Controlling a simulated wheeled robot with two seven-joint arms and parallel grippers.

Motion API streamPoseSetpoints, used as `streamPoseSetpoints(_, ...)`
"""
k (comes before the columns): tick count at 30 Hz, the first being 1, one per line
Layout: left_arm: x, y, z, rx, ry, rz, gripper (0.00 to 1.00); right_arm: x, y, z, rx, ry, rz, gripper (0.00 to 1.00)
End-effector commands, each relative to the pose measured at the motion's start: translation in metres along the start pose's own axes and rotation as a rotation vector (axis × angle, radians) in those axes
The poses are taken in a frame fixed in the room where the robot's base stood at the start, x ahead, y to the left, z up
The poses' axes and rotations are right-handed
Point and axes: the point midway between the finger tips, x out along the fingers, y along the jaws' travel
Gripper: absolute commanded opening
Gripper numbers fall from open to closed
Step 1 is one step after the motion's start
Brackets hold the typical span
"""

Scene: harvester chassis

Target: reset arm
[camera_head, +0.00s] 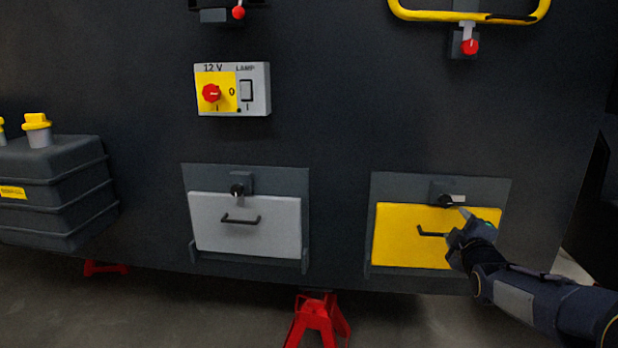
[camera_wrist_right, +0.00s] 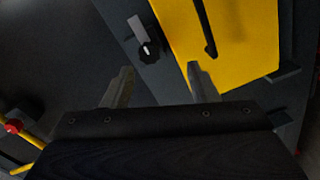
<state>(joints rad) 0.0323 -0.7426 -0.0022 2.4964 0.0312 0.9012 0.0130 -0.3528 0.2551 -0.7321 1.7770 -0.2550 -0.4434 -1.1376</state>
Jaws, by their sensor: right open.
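My right gripper (camera_head: 468,222) reaches in from the right, in front of the upper right part of the yellow drawer front (camera_head: 396,236). In the right wrist view its two fingers (camera_wrist_right: 158,88) are spread with nothing between them. The yellow drawer's latch knob (camera_head: 447,200) is just above the gripper; it also shows beyond the fingers in the right wrist view (camera_wrist_right: 147,52). The yellow front's black handle (camera_head: 428,233) is partly hidden by the gripper in the head view. My left gripper is not in view.
A grey drawer front (camera_head: 248,224) with a knob and handle is to the left. Above it is a switch box (camera_head: 232,89) with a red knob. A yellow rail (camera_head: 470,16) is at upper right. A red stand (camera_head: 318,320) is below. A dark tank (camera_head: 55,190) is at far left.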

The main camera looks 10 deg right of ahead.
Motion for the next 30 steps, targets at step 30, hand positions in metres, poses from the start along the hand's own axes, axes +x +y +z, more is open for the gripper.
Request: streamPoseSetpoints(30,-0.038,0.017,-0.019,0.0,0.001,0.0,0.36,-0.397,-0.154,-0.057,1.295,-0.707,-0.987,0.53)
